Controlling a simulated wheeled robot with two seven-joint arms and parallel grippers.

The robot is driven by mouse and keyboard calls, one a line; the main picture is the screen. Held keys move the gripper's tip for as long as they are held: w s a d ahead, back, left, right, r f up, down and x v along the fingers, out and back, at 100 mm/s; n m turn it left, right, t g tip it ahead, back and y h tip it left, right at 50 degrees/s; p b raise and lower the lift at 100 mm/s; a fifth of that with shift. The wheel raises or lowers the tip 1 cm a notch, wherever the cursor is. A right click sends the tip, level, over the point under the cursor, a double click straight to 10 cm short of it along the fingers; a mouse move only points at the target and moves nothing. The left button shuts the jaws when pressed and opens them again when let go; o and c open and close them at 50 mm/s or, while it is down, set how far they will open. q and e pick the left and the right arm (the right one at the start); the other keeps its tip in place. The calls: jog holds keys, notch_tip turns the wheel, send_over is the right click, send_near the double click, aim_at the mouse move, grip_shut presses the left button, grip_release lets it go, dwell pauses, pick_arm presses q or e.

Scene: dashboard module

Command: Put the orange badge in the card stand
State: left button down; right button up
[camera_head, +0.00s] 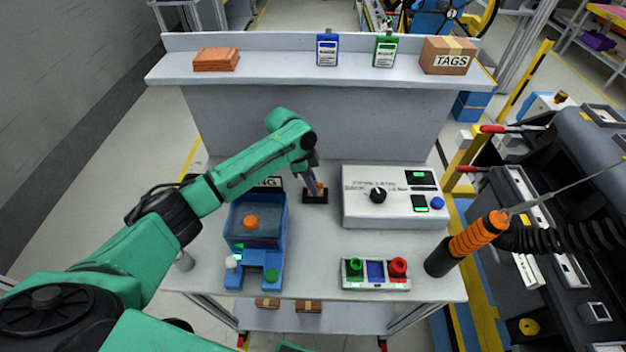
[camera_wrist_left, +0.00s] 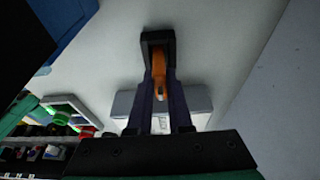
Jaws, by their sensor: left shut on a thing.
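The orange badge (camera_wrist_left: 158,68) shows in the left wrist view between the two dark fingers of my left gripper (camera_wrist_left: 161,92), which is shut on it. In the head view a small part of the badge (camera_head: 321,188) shows beside my left gripper (camera_head: 315,186). The card stand (camera_head: 315,198) is a small black block on the table, right of the blue machine. In the left wrist view the stand (camera_wrist_left: 147,42) frames the badge's far end. The badge is at the stand, but I cannot tell how deep it sits. My right gripper is out of view.
A blue machine (camera_head: 238,275) with an orange knob stands left of the stand. A white control box (camera_head: 395,212) stands right of it. A button panel (camera_head: 375,285) is at the front. The back shelf (camera_head: 270,71) holds blue and green badges, orange pieces and a TAGS box.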

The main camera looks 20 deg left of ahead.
pick_arm(q)
jog(key=shift+w+f, duration=0.1)
jog(key=shift+f, duration=0.1)
jog(key=c, duration=0.9)
grip_release()
jog(key=shift+o, duration=0.3)
jog(key=shift+r, duration=0.1)
jog(key=b+v, duration=0.1)
jog(key=v, duration=0.4)
jog(key=shift+a+b, duration=0.1)
jog(key=shift+b, duration=0.25)
jog(key=s+a+b, duration=0.1)
jog(key=a, duration=0.2)
jog(key=s+a+b, duration=0.1)
jog(key=a, duration=0.3)
jog(key=s+a+b, duration=0.1)
jog(key=a, duration=0.3)
jog(key=shift+a, duration=0.2)
jog(key=shift+a, duration=0.1)
